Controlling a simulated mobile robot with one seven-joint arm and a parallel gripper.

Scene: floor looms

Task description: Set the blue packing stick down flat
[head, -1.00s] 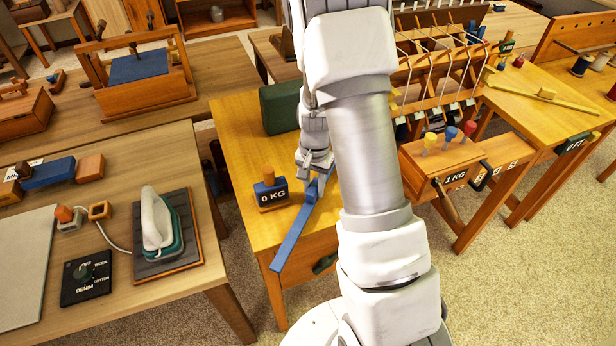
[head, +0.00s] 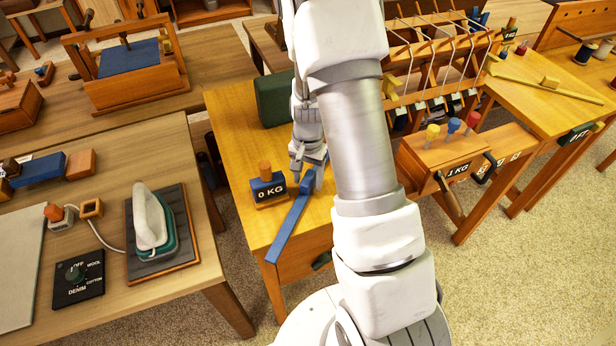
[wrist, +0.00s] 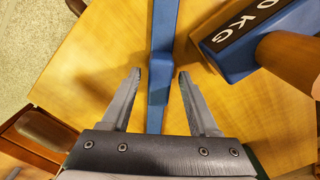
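The blue packing stick (head: 289,228) lies on the yellow wooden table (head: 236,131), apparently flat, with its near end close to the table's front edge. The wrist view shows the stick (wrist: 164,25) running lengthwise between my fingers, with a thicker block at its middle. My gripper (wrist: 160,77) is open, with a gap on each side of the stick. In the head view my gripper (head: 310,172) is over the far part of the stick, partly covering it.
A dark green block (head: 275,98) stands behind.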

